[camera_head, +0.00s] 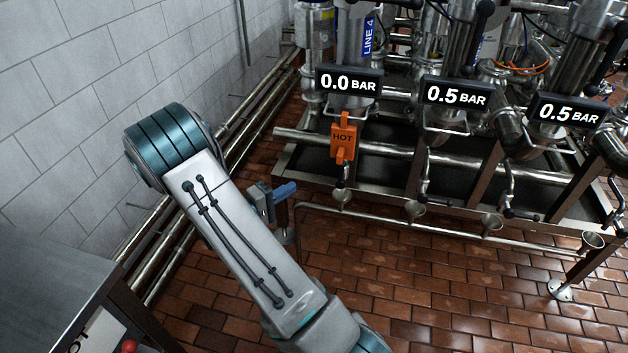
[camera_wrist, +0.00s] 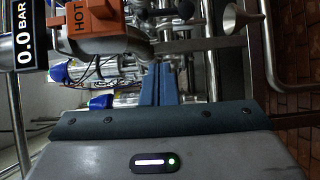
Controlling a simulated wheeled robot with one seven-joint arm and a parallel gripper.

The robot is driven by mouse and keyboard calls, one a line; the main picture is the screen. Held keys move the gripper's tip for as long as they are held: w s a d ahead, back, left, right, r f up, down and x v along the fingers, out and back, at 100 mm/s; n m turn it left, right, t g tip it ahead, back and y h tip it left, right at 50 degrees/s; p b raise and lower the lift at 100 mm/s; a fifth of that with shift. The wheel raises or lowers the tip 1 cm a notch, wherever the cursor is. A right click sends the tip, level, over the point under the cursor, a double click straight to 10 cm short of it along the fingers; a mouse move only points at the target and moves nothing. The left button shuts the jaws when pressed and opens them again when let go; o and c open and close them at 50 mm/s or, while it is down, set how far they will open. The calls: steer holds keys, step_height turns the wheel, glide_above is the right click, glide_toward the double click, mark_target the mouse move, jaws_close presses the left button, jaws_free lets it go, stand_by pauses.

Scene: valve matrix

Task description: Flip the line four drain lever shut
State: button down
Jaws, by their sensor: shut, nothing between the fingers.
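Line four is the leftmost line, marked by a blue LINE 4 label (camera_head: 368,37) and a 0.0 BAR display (camera_head: 349,83). An orange piece marked HOT (camera_head: 342,142) hangs below that display. It also shows at the top left of the wrist view (camera_wrist: 92,20). The drain spout (camera_head: 345,172) runs down below the orange piece to a small funnel (camera_head: 341,196). I cannot make out the drain lever's position. My gripper (camera_head: 288,189) is shut and empty, left of the spout and apart from it. Its blue fingers also show in the wrist view (camera_wrist: 157,83).
Two more displays (camera_head: 455,94) (camera_head: 568,111), both reading 0.5 BAR, hang to the right. A low pipe (camera_head: 450,236) with several funnels runs in front of the metal frame. A grey tile wall (camera_head: 70,100) stands at left. The brick floor (camera_head: 440,300) is open in front.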

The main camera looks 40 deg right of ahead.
glide_toward(342, 172)
steer(key=w+d, duration=0.3)
steer(key=w, duration=0.2)
steer(key=shift+s+d+f+b, duration=0.1)
steer(key=shift+s+d+b, duration=0.2)
steer(key=shift+s+d, duration=0.45)
steer(key=shift+s+d+f+b, duration=0.1)
steer(key=shift+s+d+b, duration=0.2)
steer(key=shift+s+d, duration=0.4)
steer(key=shift+w+r, duration=0.15)
steer(key=shift+w, duration=0.05)
